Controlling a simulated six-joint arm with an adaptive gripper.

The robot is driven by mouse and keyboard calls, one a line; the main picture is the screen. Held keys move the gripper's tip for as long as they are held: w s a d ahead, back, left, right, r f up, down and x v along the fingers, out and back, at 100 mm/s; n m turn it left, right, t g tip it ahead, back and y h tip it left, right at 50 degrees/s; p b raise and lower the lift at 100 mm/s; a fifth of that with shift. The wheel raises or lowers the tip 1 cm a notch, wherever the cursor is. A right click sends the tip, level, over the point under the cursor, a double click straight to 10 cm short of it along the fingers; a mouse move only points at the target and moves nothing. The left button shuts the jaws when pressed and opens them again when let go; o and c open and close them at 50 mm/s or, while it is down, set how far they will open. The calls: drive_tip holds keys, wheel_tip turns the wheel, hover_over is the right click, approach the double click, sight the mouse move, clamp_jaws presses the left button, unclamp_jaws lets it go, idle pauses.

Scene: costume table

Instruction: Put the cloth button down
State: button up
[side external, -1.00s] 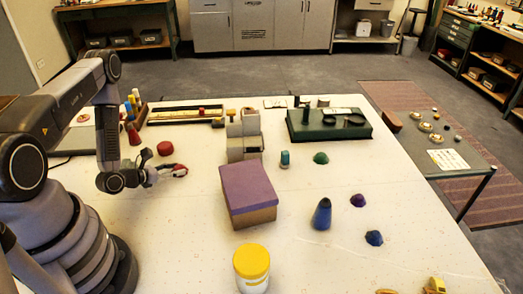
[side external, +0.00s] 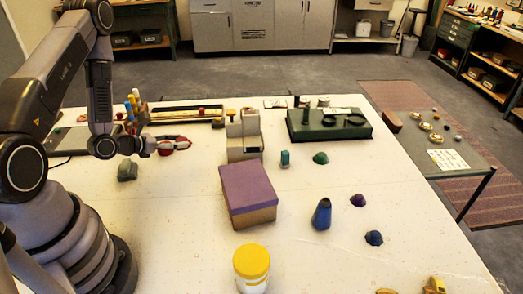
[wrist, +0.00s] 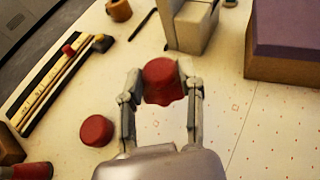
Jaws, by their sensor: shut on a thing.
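My gripper (side external: 176,145) is at the left of the white table. It is shut on a red rounded cloth button (wrist: 162,82), which sits between both fingertips in the wrist view. Red also shows at the fingers in the side view. A second red round piece (wrist: 96,131) lies on the table to the left of my gripper in the wrist view; in the side view I cannot separate it clearly from the gripper. Whether the held button touches the table is hard to tell.
A purple-topped box (side external: 248,190) stands right of my gripper, with a grey stepped block (side external: 244,140) behind it. A long dark tray (side external: 185,115) lies at the back. A grey-green lump (side external: 127,171) lies near my arm. Table between gripper and box is clear.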

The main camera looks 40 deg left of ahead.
drive_tip(key=w+d+r+m+g+h, duration=0.1)
drive_tip(key=w+d+r+m+h, duration=0.15)
drive_tip(key=d, duration=0.35)
drive_tip(key=w+d+r+m+g+h, duration=0.1)
drive_tip(key=d+m+h, duration=0.2)
drive_tip(key=d, duration=0.3)
wheel_tip(320, 180, up, 2)
drive_tip(key=m+g+h, duration=0.3)
hover_over(241, 181)
drive_tip(key=a, duration=0.1)
drive_tip(key=shift+w+a+r, duration=0.1)
drive_tip(key=shift+w+r, duration=0.05)
drive_tip(key=shift+d+f+m+g+h, duration=0.35)
drive_tip(key=shift+d+f+m+g, duration=0.1)
drive_tip(key=shift+d+f, duration=0.25)
wheel_tip(241, 181, down, 6)
drive_tip(key=shift+r, duration=0.15)
drive_tip(key=shift+f, duration=0.3)
drive_tip(key=shift+f, duration=0.15)
drive_tip(key=o, duration=1)
